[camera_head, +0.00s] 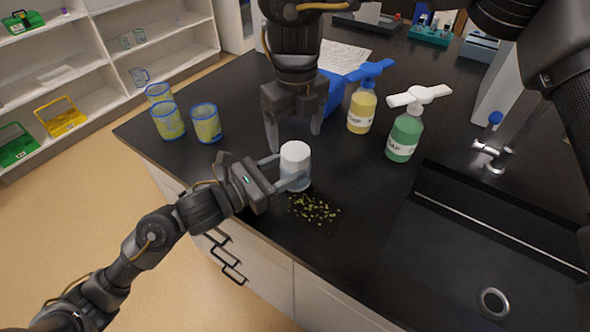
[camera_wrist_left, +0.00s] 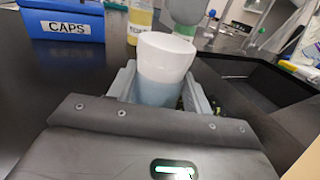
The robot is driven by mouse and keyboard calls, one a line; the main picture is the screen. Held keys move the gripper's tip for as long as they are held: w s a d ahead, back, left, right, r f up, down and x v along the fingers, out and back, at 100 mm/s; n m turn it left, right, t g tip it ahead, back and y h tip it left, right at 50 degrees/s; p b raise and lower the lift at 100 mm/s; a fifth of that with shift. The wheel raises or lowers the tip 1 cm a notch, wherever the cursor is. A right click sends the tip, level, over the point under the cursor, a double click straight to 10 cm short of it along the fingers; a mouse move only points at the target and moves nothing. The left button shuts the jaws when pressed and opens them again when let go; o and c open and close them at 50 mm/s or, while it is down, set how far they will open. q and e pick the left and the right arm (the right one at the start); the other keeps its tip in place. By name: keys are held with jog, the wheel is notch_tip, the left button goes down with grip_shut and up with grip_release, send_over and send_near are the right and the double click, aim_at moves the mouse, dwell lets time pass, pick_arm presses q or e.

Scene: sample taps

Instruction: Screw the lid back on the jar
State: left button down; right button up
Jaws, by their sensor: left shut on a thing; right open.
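The jar (camera_head: 296,183) stands upright on the black counter near its front edge, with a clear bluish body. A white lid (camera_head: 295,156) covers its top; whether it is screwed tight I cannot tell. My left gripper (camera_head: 292,172) is shut on the jar, one finger on either side. The wrist view shows the white lid (camera_wrist_left: 165,52) above the bluish jar body (camera_wrist_left: 160,92) between the fingers. My right gripper (camera_head: 294,138) is open and empty, pointing down just behind the jar, apart from it.
Green-yellow bits (camera_head: 313,208) lie scattered before the jar. A blue CAPS box (camera_wrist_left: 65,22) stands behind. Yellow (camera_head: 362,110) and green (camera_head: 404,137) soap bottles stand right of it, near the sink (camera_head: 450,250). Blue-rimmed cups (camera_head: 206,125) stand left.

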aim_at(295, 150)
jog(key=shift+f, duration=2.05)
jog(key=c, duration=1)
jog(key=o, duration=1.1)
notch_tip(295, 150, up, 12)
jog(key=shift+r, duration=0.1)
